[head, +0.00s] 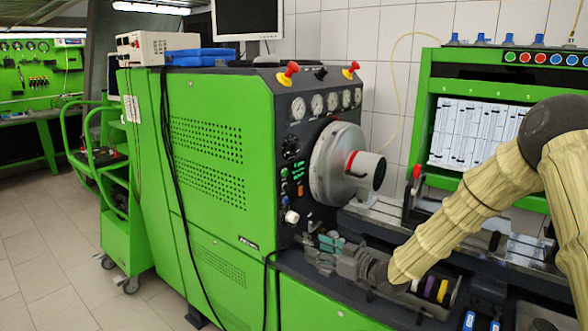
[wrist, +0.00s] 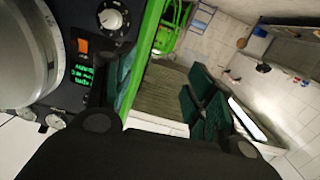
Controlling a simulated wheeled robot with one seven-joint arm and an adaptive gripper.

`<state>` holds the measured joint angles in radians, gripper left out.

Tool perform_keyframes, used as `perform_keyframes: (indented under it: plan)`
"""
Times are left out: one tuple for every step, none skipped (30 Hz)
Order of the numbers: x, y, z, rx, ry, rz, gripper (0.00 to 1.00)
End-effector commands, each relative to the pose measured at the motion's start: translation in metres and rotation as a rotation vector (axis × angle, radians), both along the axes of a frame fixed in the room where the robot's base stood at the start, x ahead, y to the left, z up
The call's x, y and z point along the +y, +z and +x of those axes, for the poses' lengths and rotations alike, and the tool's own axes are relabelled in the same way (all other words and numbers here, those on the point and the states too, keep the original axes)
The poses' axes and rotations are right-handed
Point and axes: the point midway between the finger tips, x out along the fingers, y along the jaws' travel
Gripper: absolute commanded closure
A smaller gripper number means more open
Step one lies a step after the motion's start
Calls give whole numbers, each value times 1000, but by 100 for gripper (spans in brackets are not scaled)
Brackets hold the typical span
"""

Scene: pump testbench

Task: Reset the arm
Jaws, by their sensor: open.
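My arm reaches in from the right of the head view, in a beige ribbed sleeve, and slopes down to the left. My gripper (head: 330,243) is at its lower end, low in front of the green test bench (head: 215,150). In the wrist view my gripper (wrist: 160,95) shows as a black body with two fingers set apart, with dark green pads. It is open, and I see nothing held between the fingers. The exact gap to the bench front is hard to tell.
A grey drum (head: 336,165) stands out from the bench's dark panel, just above my gripper. A knob (wrist: 111,18) and an orange switch (wrist: 83,45) are close by in the wrist view. A green cart (head: 125,215) stands at left, with clear tiled floor in front.

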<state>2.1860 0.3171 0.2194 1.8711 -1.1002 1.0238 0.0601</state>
Motion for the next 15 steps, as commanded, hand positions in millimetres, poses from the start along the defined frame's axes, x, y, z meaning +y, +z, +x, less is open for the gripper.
perform_keyframes:
  plan:
    - [1, -14, -6, 26, -9, -3, 45]
    - [0, -20, -8, 40, -15, -5, 45]
    - [0, -32, -13, 65, -26, -7, 45]
    - [0, -41, -16, 84, -35, -10, 45]
    - [0, -50, -19, 103, -43, -13, 45]
    - [-1, -65, -25, 135, -57, -18, 45]
    - [-2, -76, -30, 157, -67, -22, 45]
    - [-3, -87, -35, 180, -79, -26, 45]
    - [-4, -106, -44, 222, -97, -33, 45]
    - [-5, -120, -51, 253, -111, -39, 45]
    - [-6, -135, -60, 288, -126, -47, 45]
    - [-9, -155, -72, 333, -146, -57, 45]
    - [-11, -170, -81, 368, -164, -65, 45]
    - [-13, -184, -90, 401, -181, -74, 45]
    - [-16, -203, -104, 447, -202, -86, 45]
